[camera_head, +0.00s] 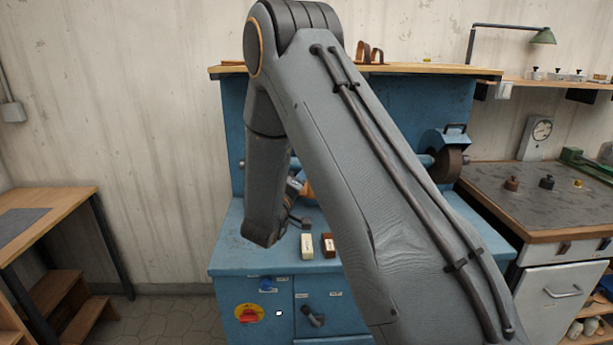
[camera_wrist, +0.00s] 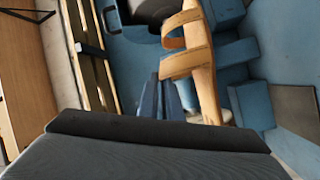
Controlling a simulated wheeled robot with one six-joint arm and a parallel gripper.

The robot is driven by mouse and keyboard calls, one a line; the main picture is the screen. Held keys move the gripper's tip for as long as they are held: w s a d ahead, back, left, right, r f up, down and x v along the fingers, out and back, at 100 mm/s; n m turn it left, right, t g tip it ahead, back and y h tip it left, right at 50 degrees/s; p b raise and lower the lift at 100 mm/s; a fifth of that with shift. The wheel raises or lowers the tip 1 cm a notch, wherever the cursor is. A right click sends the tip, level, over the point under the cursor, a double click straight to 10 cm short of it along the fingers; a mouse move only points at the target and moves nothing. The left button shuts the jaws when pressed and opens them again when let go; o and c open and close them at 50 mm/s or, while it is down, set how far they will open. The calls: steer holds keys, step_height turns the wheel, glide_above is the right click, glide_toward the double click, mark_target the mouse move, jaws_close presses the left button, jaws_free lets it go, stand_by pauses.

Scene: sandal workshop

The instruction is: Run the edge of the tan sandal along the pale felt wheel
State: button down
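The tan sandal (camera_wrist: 207,85) shows large in the wrist view, its sole nearly upright and its two straps to the left. A small tan patch, probably the same sandal (camera_head: 305,189), shows past my arm in the head view. My gripper (camera_wrist: 162,92) shows in the wrist view as two dark fingers close together, just left of the sandal's lower end. Whether they grip it is unclear, since the gripper body covers that end. A dark wheel (camera_head: 446,165) sits on the right of the blue machine (camera_head: 233,225). The pale felt wheel cannot be made out; my arm covers the machine's middle.
A cream block (camera_head: 307,246) and a brown block (camera_head: 328,246) stand on the machine's ledge. More sandals (camera_head: 370,53) stand on the top shelf. A wooden table (camera_head: 45,205) is at left, and a dark-topped bench (camera_head: 540,200) at right.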

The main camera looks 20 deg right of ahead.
steer(key=shift+w+a+r, duration=0.1)
steer(key=shift+a, duration=0.25)
steer(key=shift+s+a, duration=0.1)
steer(key=shift+s, duration=0.25)
stand_by(0.6)
steer(key=shift+w, duration=0.25)
stand_by(1.2)
steer(key=shift+w+a, duration=0.1)
steer(key=shift+a, duration=0.15)
stand_by(0.4)
steer(key=shift+w+a, duration=0.1)
steer(key=shift+a, duration=0.25)
steer(key=shift+w+a, duration=0.1)
steer(key=shift+a, duration=0.3)
stand_by(1.0)
steer(key=shift+w+a, duration=0.1)
steer(key=shift+a, duration=0.5)
steer(key=shift+w+a, duration=0.1)
steer(key=shift+a, duration=0.4)
